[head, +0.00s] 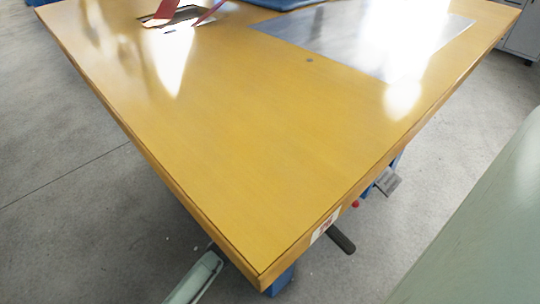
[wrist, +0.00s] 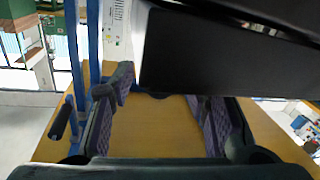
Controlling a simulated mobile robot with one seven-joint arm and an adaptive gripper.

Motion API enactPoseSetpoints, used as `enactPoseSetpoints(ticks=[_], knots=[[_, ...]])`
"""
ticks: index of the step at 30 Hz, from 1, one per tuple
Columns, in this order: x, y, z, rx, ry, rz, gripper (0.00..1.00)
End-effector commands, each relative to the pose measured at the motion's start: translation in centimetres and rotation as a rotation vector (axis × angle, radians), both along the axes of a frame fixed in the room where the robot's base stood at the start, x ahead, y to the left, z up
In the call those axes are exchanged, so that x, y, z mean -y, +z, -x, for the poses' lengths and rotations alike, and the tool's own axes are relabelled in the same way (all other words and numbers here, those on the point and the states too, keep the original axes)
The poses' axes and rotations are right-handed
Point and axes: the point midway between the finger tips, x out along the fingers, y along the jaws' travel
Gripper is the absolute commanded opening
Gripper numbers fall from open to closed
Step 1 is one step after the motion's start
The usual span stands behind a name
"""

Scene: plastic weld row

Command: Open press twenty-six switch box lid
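I cannot clearly make out a switch box lid in either view. A small grey plate or box (head: 388,181) sits below the table's right edge in the head view, with a small red part (head: 355,204) near it. A white label with red marks (head: 325,226) is on the table edge near the front corner. My gripper (wrist: 160,100) shows in the wrist view with its fingers apart and nothing between them; the table top shows through the gap. A large dark shape (wrist: 230,55) covers the upper right of that view. The gripper is not recognisable in the head view.
The yellow wooden table (head: 230,140) has a mostly bare top, with a shiny metal sheet (head: 365,40) and a red item (head: 165,12) at the back. A dark handle (head: 340,240) sticks out below the front corner. Grey floor (head: 75,150) lies open to the left.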

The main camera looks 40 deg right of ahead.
Motion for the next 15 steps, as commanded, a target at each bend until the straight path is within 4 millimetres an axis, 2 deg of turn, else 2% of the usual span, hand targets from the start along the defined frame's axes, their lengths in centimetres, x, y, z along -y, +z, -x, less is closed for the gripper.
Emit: enactPoseSetpoints(ticks=[2, 15], knots=[[-0.02, 0.00, 0.01, 0.000, 0.000, 0.000, 0.37], [-0.03, 0.01, 0.02, 0.000, 0.000, 0.000, 0.08]])
